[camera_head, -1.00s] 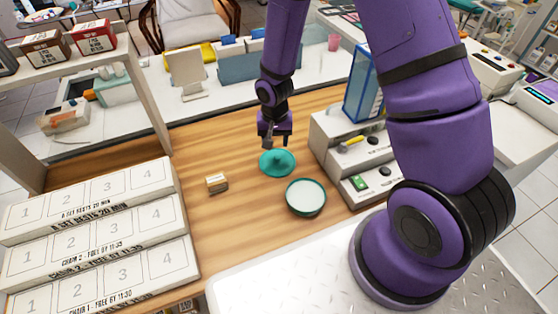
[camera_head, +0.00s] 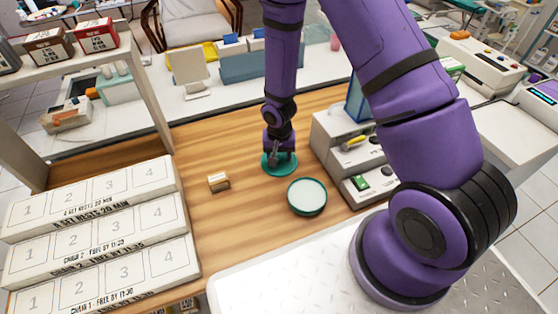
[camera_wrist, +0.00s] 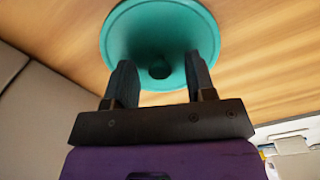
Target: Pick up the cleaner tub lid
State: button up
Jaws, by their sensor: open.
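The cleaner tub lid is a teal round disc with a raised middle knob. It lies on the wooden table in the head view (camera_head: 267,168), partly hidden by my gripper (camera_head: 279,160). In the wrist view the lid (camera_wrist: 125,35) fills the top middle, and the dark fingers of my gripper (camera_wrist: 160,75) stand apart on either side of its knob. The gripper is open and right over the lid; I cannot tell whether the fingers touch it. The open tub (camera_head: 307,197), teal-rimmed with a pale inside, stands just right and nearer.
A small tan box (camera_head: 218,181) lies left of the lid. A grey stepped unit with buttons (camera_head: 345,145) stands close on the right. White numbered trays (camera_head: 100,220) fill the left side. Bare wood (camera_head: 240,230) lies in front.

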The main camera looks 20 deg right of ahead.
jog(key=shift+c, duration=0.5)
grip_shut()
jog(key=shift+r, duration=0.15)
